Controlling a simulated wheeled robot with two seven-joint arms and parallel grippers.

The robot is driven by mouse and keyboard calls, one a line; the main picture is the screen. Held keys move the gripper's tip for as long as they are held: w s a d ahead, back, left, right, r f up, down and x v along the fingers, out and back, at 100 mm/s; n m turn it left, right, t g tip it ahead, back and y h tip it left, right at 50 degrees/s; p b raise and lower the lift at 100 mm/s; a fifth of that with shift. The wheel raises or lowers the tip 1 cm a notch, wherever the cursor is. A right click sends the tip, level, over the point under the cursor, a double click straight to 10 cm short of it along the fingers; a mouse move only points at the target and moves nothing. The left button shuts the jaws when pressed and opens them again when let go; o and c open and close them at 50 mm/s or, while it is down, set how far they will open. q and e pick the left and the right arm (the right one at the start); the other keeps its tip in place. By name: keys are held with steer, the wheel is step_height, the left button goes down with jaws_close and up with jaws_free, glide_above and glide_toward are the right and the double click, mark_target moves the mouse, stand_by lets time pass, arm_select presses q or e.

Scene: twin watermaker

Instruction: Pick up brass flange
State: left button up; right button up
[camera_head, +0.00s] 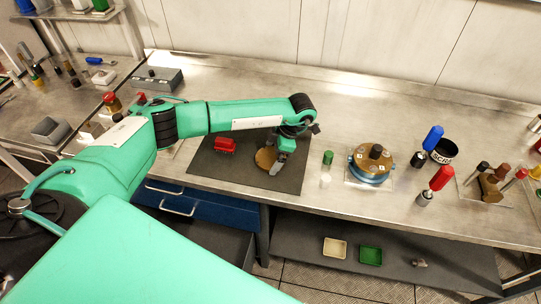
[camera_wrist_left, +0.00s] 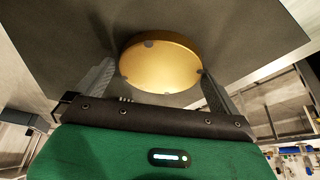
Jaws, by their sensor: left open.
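The brass flange (camera_head: 265,158) is a round, gold-coloured disc lying on the dark mat (camera_head: 240,175) in the head view. My left gripper (camera_head: 279,168) is right at it, partly covering its right side. In the left wrist view the brass flange (camera_wrist_left: 162,62) shows as a disc with small dark spots near its rim. The fingers of my left gripper (camera_wrist_left: 155,85) are open, one on each side of the flange. I cannot tell whether either finger touches it. My right gripper does not show.
A green cylinder (camera_head: 328,157) and a blue-based assembly with a brass top (camera_head: 374,158) stand to the right. The bench's back strip is mostly clear.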

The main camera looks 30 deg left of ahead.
arm_select(q)
steer(key=c, duration=1.3)
steer(key=shift+w, duration=0.1)
steer(key=shift+c, duration=1.1)
steer(key=shift+r, duration=0.15)
steer(key=shift+r+b, duration=0.35)
steer(key=shift+r, duration=0.25)
step_height(320, 180, up, 9)
steer(key=b, duration=0.3)
step_height(320, 180, up, 10)
steer(key=f, duration=0.1)
glide_above(274, 157)
steer(key=shift+a+r, duration=0.1)
steer(key=shift+r, duration=0.15)
